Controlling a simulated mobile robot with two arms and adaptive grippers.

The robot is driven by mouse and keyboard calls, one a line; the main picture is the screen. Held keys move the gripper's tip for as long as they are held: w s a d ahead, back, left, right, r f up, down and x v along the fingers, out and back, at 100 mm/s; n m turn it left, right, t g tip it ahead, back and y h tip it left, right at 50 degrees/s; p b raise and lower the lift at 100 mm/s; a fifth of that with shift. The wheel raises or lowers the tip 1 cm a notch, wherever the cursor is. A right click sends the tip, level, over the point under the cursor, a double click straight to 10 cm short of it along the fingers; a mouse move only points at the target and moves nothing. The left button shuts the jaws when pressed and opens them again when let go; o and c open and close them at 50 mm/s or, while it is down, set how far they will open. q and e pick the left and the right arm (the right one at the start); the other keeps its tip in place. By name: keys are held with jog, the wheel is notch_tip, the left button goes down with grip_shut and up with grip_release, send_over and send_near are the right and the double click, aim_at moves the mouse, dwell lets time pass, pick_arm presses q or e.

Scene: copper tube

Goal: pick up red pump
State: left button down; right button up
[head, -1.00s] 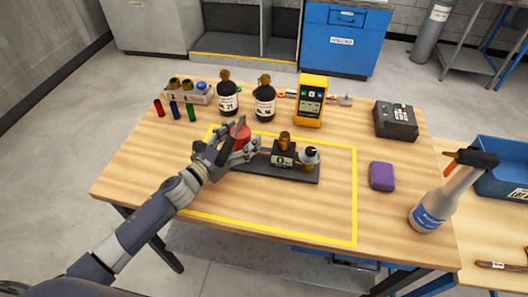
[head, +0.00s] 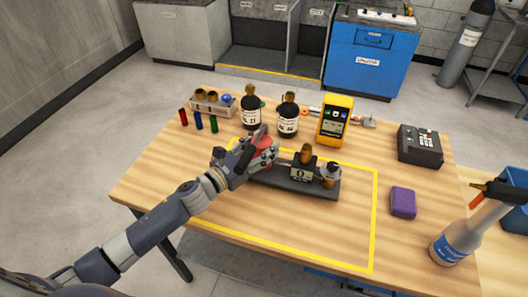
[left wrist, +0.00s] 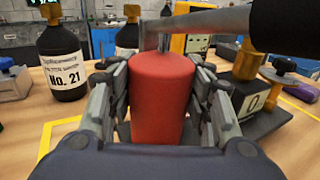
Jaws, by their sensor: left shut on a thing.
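The red pump (left wrist: 162,98) is an upright red cylinder between the two fingers of my left gripper (left wrist: 160,112) in the left wrist view. The gripper is shut on it from both sides. In the head view the left gripper (head: 250,158) hides most of the red pump (head: 266,153), at the left end of a dark base plate (head: 288,183). I cannot tell whether the pump touches the plate. A grey bent tube (left wrist: 195,22) shows behind the pump's top in the left wrist view. My right gripper is not in view.
On the plate stand a brass-topped block marked 0 (head: 304,168) and a white-and-brass part (head: 330,174). Two dark bottles (head: 251,110) and a yellow meter (head: 334,120) stand behind. A purple block (head: 403,202) and a spray bottle (head: 462,235) are at right. The front table area is clear.

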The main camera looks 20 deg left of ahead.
pick_arm(q)
notch_tip(320, 180, up, 2)
jog(key=shift+s+d+r, duration=0.1)
jog(key=shift+s+r, duration=0.05)
jog(key=s+d+r+b, duration=0.1)
jog(key=s+d+b, duration=0.1)
jog(key=s, duration=1.3)
jog(key=shift+s+r+b, duration=0.25)
jog(key=shift+s+b, duration=0.1)
jog(key=shift+b, duration=0.3)
